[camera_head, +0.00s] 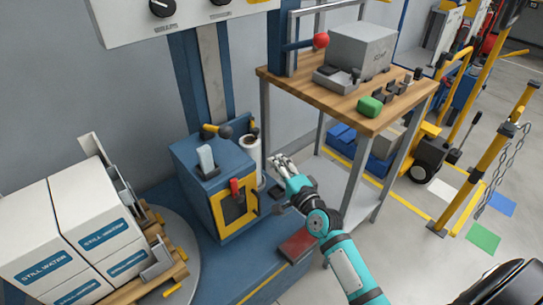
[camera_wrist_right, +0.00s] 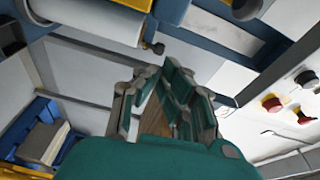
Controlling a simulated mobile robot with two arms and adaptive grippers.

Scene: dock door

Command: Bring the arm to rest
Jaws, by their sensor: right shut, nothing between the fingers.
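My right arm reaches in from the lower right in the head view, teal with grey joints. My right gripper (camera_head: 281,162) is raised in the air between the blue cabinet (camera_head: 187,170) and the wooden-topped table (camera_head: 360,112). In the right wrist view its fingers (camera_wrist_right: 160,70) come together at the tips, with nothing held between them. No object hangs from it. My left gripper is not in view.
White water cartons (camera_head: 38,217) stand on a pallet on a round turntable (camera_head: 190,270) at the left. The table carries a grey machine (camera_head: 360,50) and a green block (camera_head: 370,106). Yellow posts (camera_head: 490,165) with a chain stand at the right.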

